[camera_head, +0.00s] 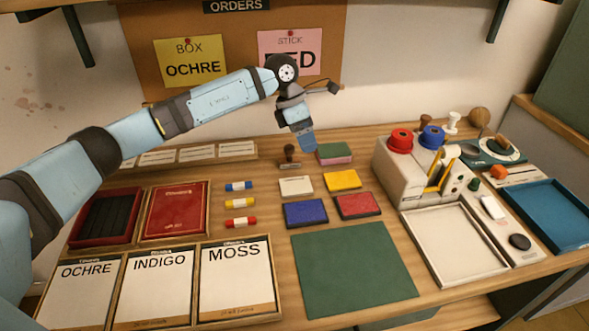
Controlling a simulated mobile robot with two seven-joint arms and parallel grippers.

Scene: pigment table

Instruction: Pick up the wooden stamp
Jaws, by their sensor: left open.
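A small dark brown wooden stamp (290,155) with a knob handle stands upright near the back of the table, left of a green and pink block. My left gripper (307,148) points down just right of the stamp and close above it. It is open and holds nothing that I can see. Its fingers show edge-on, so I cannot tell whether they touch the stamp. My right gripper is not in view.
The green and pink block (335,154) is close to my left gripper. In front lie white (296,186), yellow (342,180), blue (306,213) and red (359,205) pads. A grey machine (406,172) stands at right. The green mat (352,268) is clear.

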